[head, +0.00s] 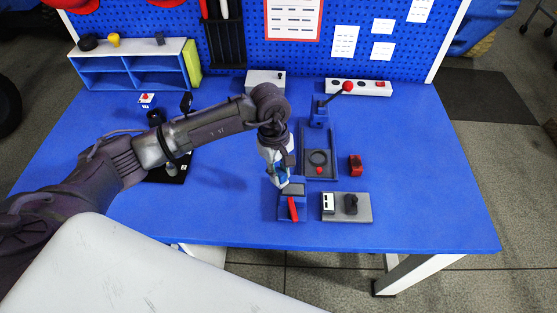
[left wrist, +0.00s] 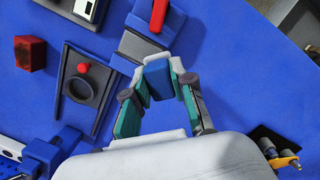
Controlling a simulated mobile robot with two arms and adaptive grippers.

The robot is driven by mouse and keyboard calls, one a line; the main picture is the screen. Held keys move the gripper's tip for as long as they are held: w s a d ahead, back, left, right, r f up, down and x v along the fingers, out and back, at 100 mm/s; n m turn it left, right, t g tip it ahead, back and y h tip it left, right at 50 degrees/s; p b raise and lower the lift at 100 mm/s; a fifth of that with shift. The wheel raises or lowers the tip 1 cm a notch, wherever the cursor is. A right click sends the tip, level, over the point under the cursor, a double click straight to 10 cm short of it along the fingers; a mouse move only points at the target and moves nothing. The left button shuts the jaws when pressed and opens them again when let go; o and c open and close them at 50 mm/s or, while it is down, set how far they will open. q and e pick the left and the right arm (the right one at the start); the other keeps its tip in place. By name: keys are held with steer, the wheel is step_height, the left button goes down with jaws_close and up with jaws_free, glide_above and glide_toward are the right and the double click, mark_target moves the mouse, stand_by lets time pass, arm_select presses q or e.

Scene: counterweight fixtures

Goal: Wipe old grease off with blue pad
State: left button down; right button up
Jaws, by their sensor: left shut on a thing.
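My left gripper (head: 281,180) is over the front middle of the blue table. In the left wrist view the gripper (left wrist: 158,66) is shut on a small blue block, the blue pad (left wrist: 158,80). Just beyond the fingertips is a blue fixture (head: 285,213) with a dark grey top and a red lever (head: 293,208). The fixture's grey top (left wrist: 138,46) also shows in the left wrist view, close to the pad. I cannot tell whether the pad touches it. No grease can be made out. My right gripper is not in view.
A dark tray (head: 334,150) with a black ring and red knob lies behind the fixture. A red block (head: 355,165) and a grey plate (head: 362,214) with a black knob are to the right. A blue stand (head: 319,117) with a lever rises behind. The table's right side is clear.

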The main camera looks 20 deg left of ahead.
arm_select(q)
steer(key=shift+r+p, duration=0.3)
steer(key=shift+r, duration=0.65)
steer(key=shift+a+r+p, duration=0.15)
steer(key=shift+r+p, duration=0.15)
steer(key=shift+r, duration=1.1)
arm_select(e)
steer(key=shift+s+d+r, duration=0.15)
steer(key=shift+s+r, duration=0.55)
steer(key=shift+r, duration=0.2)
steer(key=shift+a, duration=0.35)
